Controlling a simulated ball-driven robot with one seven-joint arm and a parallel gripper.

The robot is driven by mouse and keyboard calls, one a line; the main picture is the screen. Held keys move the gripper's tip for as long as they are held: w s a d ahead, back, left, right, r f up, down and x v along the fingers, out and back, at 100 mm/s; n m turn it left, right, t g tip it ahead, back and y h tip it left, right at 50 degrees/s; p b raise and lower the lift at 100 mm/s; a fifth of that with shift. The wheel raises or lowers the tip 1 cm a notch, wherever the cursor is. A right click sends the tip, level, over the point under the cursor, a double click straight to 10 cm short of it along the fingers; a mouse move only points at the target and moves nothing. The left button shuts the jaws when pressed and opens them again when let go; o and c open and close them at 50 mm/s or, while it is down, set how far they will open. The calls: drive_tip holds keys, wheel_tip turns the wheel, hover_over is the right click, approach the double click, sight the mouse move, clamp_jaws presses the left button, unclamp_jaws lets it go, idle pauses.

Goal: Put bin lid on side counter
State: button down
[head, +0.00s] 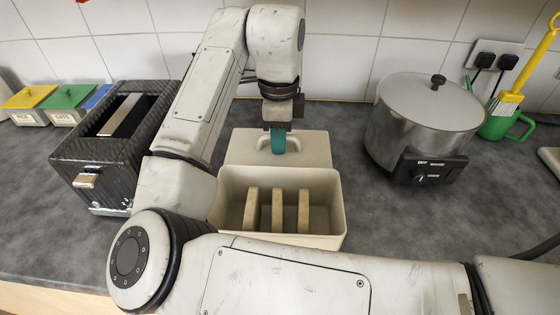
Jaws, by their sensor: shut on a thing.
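The bin lid (248,148) is a flat cream panel with a recessed handle, just behind the open bin in the head view. My gripper (278,146) points down with its teal fingertips shut on the lid's handle. The bin (327,238) is a cream box on the dark counter, with several upright beige slices (277,210) inside. The lid's near edge meets the bin's back rim in the picture. I cannot tell whether the lid touches the bin or the counter, or hangs just above.
A black toaster (110,150) stands left of the bin. A steel pot cooker (415,125) stands to the right, with a green jug (500,122) holding a brush behind it. Small lidded boxes (65,100) sit far left. The grey counter (385,220) is clear right of the bin.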

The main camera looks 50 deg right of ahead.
sight(279, 162)
drive_tip(key=shift+f, duration=3.4)
drive_tip(key=shift+f, duration=0.2)
drive_tip(key=c, duration=1.1)
unclamp_jaws()
drive_tip(key=shift+r, duration=0.1)
wheel_tip(279, 162, up, 12)
drive_tip(key=shift+r, duration=0.15)
